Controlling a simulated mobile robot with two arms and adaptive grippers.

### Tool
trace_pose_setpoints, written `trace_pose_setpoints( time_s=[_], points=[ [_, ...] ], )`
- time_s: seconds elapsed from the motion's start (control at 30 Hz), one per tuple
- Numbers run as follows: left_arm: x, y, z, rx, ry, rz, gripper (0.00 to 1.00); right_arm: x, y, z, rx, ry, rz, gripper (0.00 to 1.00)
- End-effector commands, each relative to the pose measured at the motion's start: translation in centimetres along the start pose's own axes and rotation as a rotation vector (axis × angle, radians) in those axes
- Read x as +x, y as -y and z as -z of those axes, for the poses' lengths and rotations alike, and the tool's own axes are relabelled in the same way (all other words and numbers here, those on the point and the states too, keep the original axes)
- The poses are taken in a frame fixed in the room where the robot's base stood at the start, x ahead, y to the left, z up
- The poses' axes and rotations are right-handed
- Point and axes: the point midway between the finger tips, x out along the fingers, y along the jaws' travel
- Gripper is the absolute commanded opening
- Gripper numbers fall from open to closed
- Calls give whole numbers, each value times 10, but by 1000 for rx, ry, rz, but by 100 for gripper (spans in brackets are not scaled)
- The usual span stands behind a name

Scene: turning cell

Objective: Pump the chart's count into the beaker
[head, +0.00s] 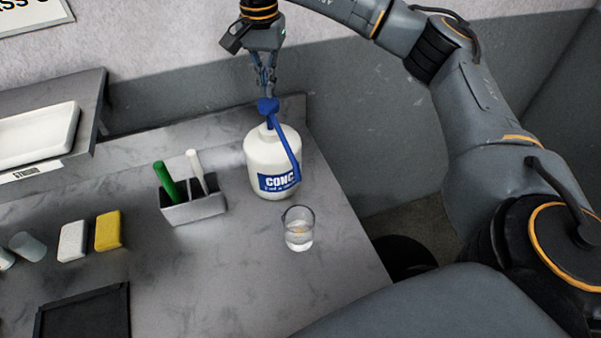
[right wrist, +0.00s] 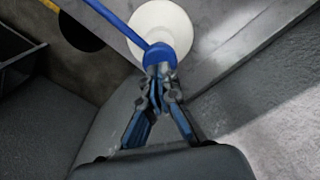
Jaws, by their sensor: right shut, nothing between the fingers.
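A white pump bottle (head: 268,160) with a blue label reading "CONC" stands on the grey bench, its blue pump head (head: 268,105) on top and its long blue spout slanting down to the front right. A clear beaker (head: 299,229) with a little liquid in it stands just in front of the bottle. My right gripper (head: 266,92) is shut and empty, pointing down right at the pump head. The right wrist view shows its fingertips (right wrist: 158,72) at the blue pump head (right wrist: 159,55); whether they touch is unclear. The chart is mostly out of view; my left gripper is not visible.
A grey holder (head: 195,209) with a green and a white pen stands left of the bottle. A yellow block (head: 108,231), a white block (head: 72,241) and a black tray (head: 85,315) lie further left. A shelf with a white tray (head: 38,134) is at back left. A sign (head: 30,14) hangs on the wall.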

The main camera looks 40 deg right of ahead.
Motion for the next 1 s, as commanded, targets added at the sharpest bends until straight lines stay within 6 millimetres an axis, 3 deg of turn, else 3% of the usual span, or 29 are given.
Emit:
trace_pose_setpoints(
  time_s=[0.33,1.0],
  points=[
    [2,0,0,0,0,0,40,2,0,0,0,0,0,0],
    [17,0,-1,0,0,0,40,26,0,0,0,0,0,0]
  ],
)
